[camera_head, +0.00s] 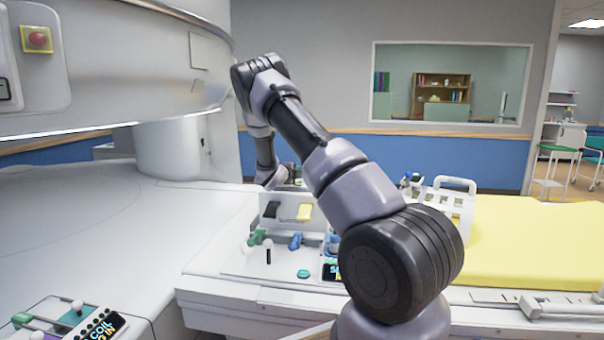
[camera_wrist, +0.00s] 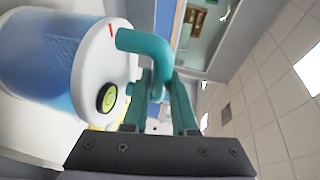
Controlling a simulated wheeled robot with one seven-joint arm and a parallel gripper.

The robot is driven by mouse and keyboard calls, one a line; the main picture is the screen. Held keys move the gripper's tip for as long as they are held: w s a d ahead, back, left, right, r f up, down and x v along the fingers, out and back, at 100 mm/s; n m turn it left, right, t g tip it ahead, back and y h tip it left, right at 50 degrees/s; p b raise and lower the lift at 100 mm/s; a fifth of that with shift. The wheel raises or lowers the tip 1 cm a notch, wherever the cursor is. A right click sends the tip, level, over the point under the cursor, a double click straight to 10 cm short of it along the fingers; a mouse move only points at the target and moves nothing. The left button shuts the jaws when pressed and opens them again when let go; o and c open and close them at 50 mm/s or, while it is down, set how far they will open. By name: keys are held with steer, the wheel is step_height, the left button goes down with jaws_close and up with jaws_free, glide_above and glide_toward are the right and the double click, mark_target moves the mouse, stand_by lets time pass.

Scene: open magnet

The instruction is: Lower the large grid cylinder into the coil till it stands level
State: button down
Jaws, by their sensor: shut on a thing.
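The large grid cylinder (camera_wrist: 50,62) fills the upper left of the wrist view, blue and see-through with a white end cap. It lies sideways in that picture. A teal handle (camera_wrist: 143,43) rises from the cap, and a round black and yellow-green dial sits beside it. My gripper (camera_wrist: 162,88) is shut on this handle. In the head view my own arm hides most of the gripper and the cylinder. A white slatted frame with a top handle (camera_head: 452,205), which may be the coil, stands on the bed right of my arm. Its inside is hidden.
A white tray (camera_head: 235,262) holds small green, blue and black items and a teal disc, with black and yellow pieces behind. The yellow mattress (camera_head: 545,240) is clear at right. The large white magnet (camera_head: 120,65) overhangs at left. A control box (camera_head: 85,325) is at lower left.

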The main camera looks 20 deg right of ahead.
steer(key=shift+f, duration=0.25)
stand_by(0.3)
